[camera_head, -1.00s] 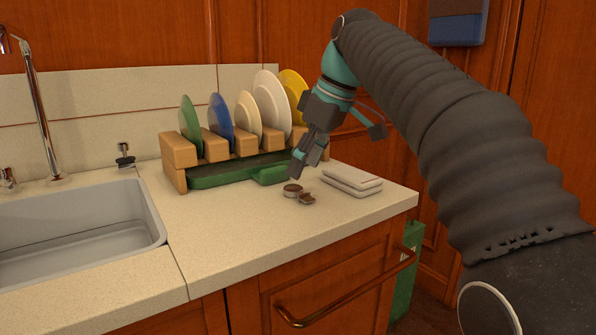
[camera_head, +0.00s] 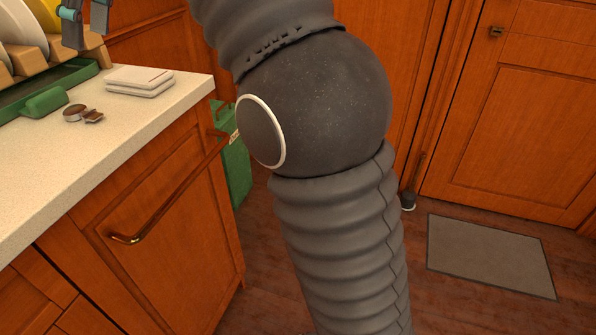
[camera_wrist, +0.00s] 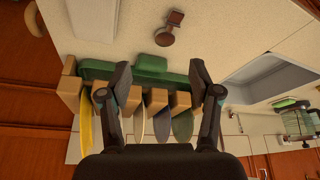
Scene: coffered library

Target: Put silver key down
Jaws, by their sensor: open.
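A small, dark, metallic-looking object with a round end and a squarish end, possibly the silver key, lies on the pale counter (camera_head: 60,165) in the head view (camera_head: 76,113). It also shows on the counter at the top of the wrist view (camera_wrist: 166,37). My gripper (camera_head: 87,28) is at the top left of the head view, above and apart from that object. In the wrist view its two fingers (camera_wrist: 160,76) are spread with nothing held between them. The upper part of my gripper is cut off in the head view.
A wooden plate rack (camera_wrist: 131,96) with several plates and a green tray (camera_wrist: 97,68) stands near my fingers. Folded pale cloths (camera_head: 140,82) lie near the counter's edge. A sink (camera_wrist: 265,75) shows in the wrist view. A grey mat (camera_head: 490,256) lies on the floor.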

